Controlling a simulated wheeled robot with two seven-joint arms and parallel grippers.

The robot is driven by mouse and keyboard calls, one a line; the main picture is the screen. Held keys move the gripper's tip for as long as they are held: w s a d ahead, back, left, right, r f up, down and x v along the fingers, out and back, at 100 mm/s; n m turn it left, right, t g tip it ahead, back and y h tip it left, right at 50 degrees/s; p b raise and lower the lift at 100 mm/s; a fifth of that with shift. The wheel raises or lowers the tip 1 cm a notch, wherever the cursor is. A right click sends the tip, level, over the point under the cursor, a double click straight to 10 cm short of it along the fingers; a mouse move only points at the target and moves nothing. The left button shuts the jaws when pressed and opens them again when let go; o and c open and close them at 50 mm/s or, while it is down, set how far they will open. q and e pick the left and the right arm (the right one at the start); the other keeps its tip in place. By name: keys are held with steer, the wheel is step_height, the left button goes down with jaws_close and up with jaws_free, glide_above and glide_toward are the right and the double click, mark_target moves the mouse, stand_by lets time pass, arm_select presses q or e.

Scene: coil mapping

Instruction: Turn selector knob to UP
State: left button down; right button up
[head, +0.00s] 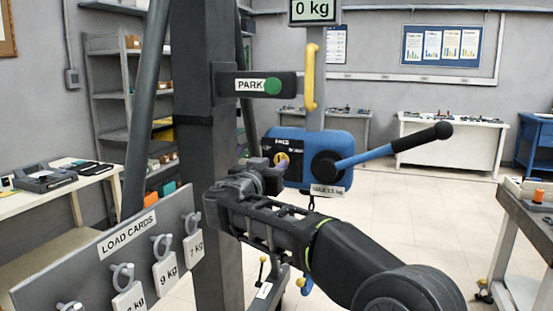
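A blue lever hoist (343,148) hangs in the middle of the head view, with a long lever (385,148) pointing right and slightly up. The selector knob (283,160) shows as a small yellow part on the left of the hoist's face. Its setting is too small to read. My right gripper (267,171) is at the hoist's lower left, just beside the knob in the picture. Its fingers partly cover that area, so contact and finger opening cannot be told. My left gripper is not in view.
A grey post with a PARK arm (258,85) stands left of the hoist. A 0 kg display (312,10) is above. A load cards board (110,255) with hooks and weight tags is at lower left. A workbench (527,215) is at right; open floor lies between.

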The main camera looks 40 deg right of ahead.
mark_target(279, 161)
steer(key=shift+p+x, duration=0.4)
steer(key=shift+x, duration=1.1)
steer(key=shift+c, duration=0.4)
jaws_close()
